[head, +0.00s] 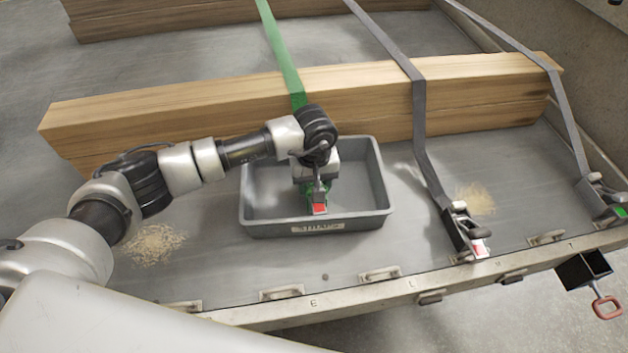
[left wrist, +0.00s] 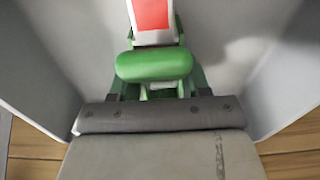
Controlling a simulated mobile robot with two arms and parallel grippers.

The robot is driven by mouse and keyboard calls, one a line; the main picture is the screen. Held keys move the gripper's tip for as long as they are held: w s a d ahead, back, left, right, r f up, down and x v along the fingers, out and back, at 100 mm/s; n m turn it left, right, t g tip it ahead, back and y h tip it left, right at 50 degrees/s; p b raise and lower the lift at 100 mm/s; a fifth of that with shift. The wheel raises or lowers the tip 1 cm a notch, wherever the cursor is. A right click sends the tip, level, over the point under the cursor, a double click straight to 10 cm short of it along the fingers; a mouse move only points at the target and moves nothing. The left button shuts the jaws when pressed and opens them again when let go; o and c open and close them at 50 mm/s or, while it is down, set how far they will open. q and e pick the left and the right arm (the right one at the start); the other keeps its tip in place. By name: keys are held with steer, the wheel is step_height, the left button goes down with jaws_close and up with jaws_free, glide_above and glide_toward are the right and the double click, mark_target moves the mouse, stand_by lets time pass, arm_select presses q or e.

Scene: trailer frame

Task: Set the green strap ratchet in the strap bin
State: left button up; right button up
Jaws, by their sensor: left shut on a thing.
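The green strap ratchet (left wrist: 155,65), with a red and white label, is in my left gripper (head: 318,196). In the head view only bits of its green and its red label show below the gripper. My left gripper is shut on it and points down inside the grey strap bin (head: 260,226). The left wrist view shows the bin's grey walls (left wrist: 65,40) on both sides of the ratchet. I cannot tell whether the ratchet touches the bin floor. My right gripper is not in view.
Timber beams (head: 180,105) lie behind the bin, with a green strap (head: 283,55) and grey straps over them. A grey strap's ratchet (head: 466,234) hangs to the right. The trailer's edge rail (head: 340,287) with metal loops runs in front. Sawdust (head: 152,244) lies left of the bin.

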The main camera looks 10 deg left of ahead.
arm_select(q)
steer(key=o, duration=1.1)
step_height(320, 180, up, 12)
steer(key=shift+r, duration=0.1)
